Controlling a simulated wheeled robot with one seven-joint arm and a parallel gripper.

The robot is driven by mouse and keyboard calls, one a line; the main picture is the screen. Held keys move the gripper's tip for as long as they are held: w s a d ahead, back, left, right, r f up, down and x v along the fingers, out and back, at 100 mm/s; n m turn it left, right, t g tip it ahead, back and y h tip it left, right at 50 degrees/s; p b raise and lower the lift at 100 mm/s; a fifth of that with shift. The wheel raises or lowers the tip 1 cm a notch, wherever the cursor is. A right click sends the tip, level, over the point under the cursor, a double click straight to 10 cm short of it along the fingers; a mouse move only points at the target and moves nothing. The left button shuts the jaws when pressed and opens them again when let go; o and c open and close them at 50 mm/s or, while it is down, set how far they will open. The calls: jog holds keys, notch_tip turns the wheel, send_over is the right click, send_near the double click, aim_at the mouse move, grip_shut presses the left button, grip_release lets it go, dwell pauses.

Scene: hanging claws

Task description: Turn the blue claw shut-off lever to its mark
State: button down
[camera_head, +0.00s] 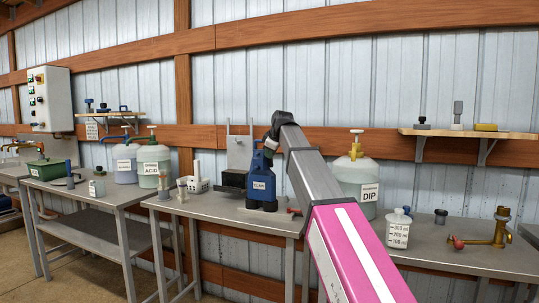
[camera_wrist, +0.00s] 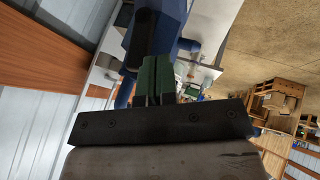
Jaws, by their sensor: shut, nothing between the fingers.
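The blue claw unit (camera_head: 262,188), with a white label reading CLAW, stands upright on the grey middle table. Its narrow blue top shows just below my gripper (camera_head: 268,150). In the wrist view, the blue body (camera_wrist: 172,18) fills the area beyond my fingertips. My gripper (camera_wrist: 157,64) has dark green fingers, pressed together and empty. It is close to the upper part of the claw unit; I cannot tell whether they touch. I cannot clearly make out the shut-off lever or its mark; my gripper and wrist cover part of that area.
A yellow-topped DIP container (camera_head: 356,178) stands right of my arm. A small red-handled item (camera_head: 294,211) lies right of the claw unit. A wooden shelf (camera_head: 470,133) juts out at right.

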jog(key=shift+w, duration=0.1)
jog(key=shift+w+d+r+g, duration=0.2)
jog(key=shift+w+g, duration=0.1)
jog(key=shift+w, duration=0.25)
jog(key=shift+w+d+r+g, duration=0.15)
jog(key=shift+w+g, duration=0.15)
jog(key=shift+w, duration=0.2)
jog(key=shift+r, duration=0.1)
